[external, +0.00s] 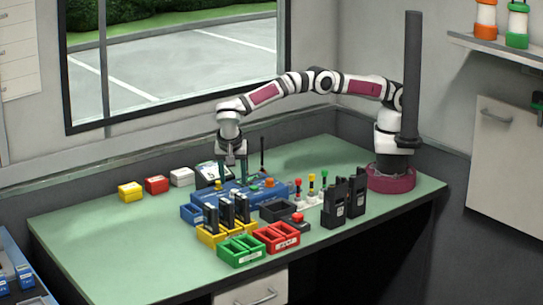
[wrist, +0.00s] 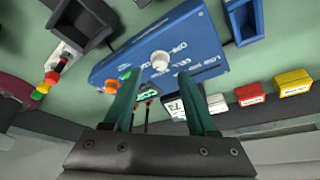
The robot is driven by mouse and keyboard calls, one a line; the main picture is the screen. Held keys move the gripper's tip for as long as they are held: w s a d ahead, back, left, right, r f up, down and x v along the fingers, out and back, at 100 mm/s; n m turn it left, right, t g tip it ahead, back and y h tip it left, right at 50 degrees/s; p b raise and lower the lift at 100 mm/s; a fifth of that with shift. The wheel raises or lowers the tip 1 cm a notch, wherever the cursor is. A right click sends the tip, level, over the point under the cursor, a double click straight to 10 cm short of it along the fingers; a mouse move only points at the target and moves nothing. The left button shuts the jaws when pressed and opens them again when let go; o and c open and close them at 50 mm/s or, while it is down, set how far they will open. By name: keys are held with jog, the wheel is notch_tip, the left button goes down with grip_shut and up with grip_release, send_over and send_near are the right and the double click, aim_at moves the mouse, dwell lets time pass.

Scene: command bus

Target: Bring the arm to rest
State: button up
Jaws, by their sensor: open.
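My arm arches over the back of the green table, and my gripper (external: 231,174) hangs pointing down above the blue console (external: 226,190). In the wrist view the two green fingers of my gripper (wrist: 159,78) are apart with nothing held between them. The blue console (wrist: 204,42) lies beyond the fingertips, with a white knob (wrist: 161,60) near the gap. Whether the fingertips touch the console cannot be told.
Yellow (external: 131,191), red (external: 157,184) and white (external: 182,176) boxes stand along the back left. Green (external: 240,250) and red (external: 277,236) bins, a yellow rack (external: 222,238) of black radios and more black radios (external: 336,204) stand in front. The table's left side is clear.

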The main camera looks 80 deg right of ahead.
jog(key=shift+v, duration=1.7)
